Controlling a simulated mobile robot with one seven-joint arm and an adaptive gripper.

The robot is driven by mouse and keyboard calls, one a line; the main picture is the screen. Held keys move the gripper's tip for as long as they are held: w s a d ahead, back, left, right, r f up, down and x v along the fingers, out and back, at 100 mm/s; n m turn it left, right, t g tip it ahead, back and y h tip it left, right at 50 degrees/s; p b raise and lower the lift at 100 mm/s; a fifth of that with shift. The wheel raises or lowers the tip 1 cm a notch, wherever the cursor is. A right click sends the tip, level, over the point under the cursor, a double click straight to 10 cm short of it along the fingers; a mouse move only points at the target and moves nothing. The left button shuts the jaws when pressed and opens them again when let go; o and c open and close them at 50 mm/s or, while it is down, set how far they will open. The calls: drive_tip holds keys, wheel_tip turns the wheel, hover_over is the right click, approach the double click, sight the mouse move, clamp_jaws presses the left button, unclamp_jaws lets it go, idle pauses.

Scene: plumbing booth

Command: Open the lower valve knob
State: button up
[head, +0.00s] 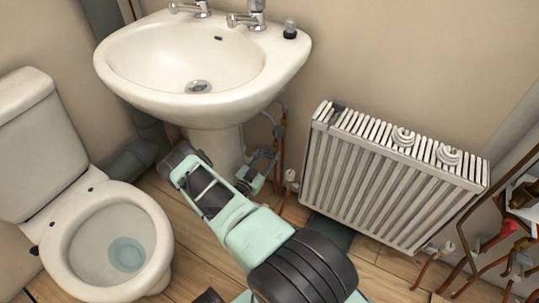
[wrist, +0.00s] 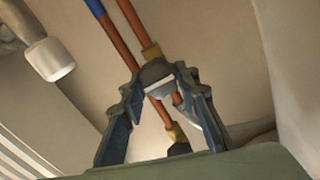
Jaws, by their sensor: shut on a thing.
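In the wrist view, my gripper (wrist: 158,78) is shut on a dark grey valve knob (wrist: 155,70), with one finger on each side of it. The knob sits by a copper pipe with a brass fitting. A second dark knob-like part (wrist: 179,149) shows between the fingers, nearer the palm, beside another brass fitting. I cannot tell from the picture which of the two is the lower one. In the head view, my gripper (head: 262,168) is beside the sink pedestal, under the basin, and the held knob is too small to make out.
The sink (head: 200,110) overhangs my gripper, with its pedestal (head: 222,150) close to the left. A toilet (head: 105,235) is at left. Copper pipes (wrist: 120,42) run close to the fingers.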

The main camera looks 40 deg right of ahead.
drive_tip(key=n, duration=0.4)
drive_tip(key=shift+w+n, duration=0.1)
drive_tip(key=shift+n, duration=0.2)
drive_tip(key=n, duration=0.3)
drive_tip(key=shift+a+n, duration=0.1)
drive_tip(key=shift+n, duration=0.2)
drive_tip(key=n, duration=0.4)
drive_tip(key=shift+w+f, duration=0.1)
drive_tip(key=shift+f, duration=0.05)
drive_tip(key=shift+n, duration=2.3)
drive_tip(key=o, duration=1.2)
drive_tip(key=shift+c, duration=0.2)
drive_tip(key=shift+a, duration=0.15)
